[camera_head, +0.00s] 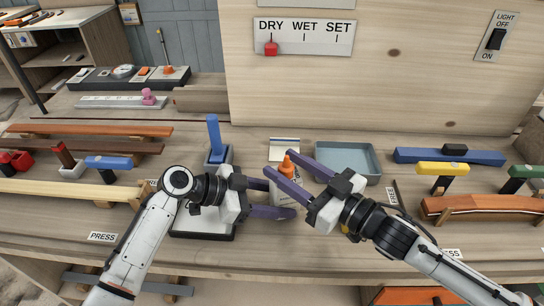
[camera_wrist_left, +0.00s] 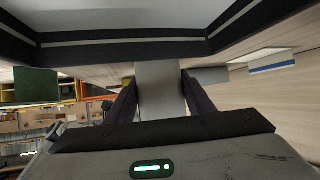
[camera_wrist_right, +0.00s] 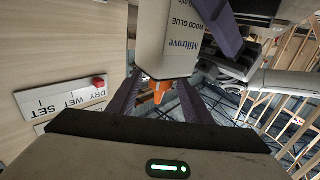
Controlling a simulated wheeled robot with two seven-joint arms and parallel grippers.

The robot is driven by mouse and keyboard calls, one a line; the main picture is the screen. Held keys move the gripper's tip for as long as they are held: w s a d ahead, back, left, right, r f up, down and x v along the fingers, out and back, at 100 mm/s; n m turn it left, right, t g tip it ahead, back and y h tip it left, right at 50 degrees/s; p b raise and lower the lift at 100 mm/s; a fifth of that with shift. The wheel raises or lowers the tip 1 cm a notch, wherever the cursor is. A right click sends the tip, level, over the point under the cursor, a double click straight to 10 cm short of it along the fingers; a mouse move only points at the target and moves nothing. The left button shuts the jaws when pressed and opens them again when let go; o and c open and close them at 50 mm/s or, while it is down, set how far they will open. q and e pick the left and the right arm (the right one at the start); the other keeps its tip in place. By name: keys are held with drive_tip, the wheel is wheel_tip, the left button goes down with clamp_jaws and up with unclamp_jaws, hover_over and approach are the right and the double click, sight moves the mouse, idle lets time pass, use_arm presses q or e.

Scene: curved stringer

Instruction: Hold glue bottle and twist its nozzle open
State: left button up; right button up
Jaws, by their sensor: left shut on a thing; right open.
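The glue bottle (camera_head: 288,188) is white with an orange nozzle (camera_head: 287,165) and stands about upright at mid-bench. My left gripper (camera_head: 280,198) is shut on the bottle body from the left. In the left wrist view the pale body (camera_wrist_left: 160,92) fills the space between the fingers. My right gripper (camera_head: 279,162) is open, its fingers either side of the nozzle. In the right wrist view the nozzle (camera_wrist_right: 161,90) lies between the fingertips with gaps on both sides. The bottle's label reads "WOOD GLUE" there. The bottle's base is partly hidden by the left fingers.
A grey-blue tray (camera_head: 348,158) lies behind and right of the bottle. A blue-handled tool in a holder (camera_head: 214,140) stands behind my left gripper. A wooden panel with a DRY/WET/SET sign (camera_head: 303,36) rises at the back. Wooden strips and clamps lie at both sides.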

drive_tip(key=shift+x, duration=2.25)
drive_tip(key=shift+c, duration=0.2)
drive_tip(key=c, duration=1)
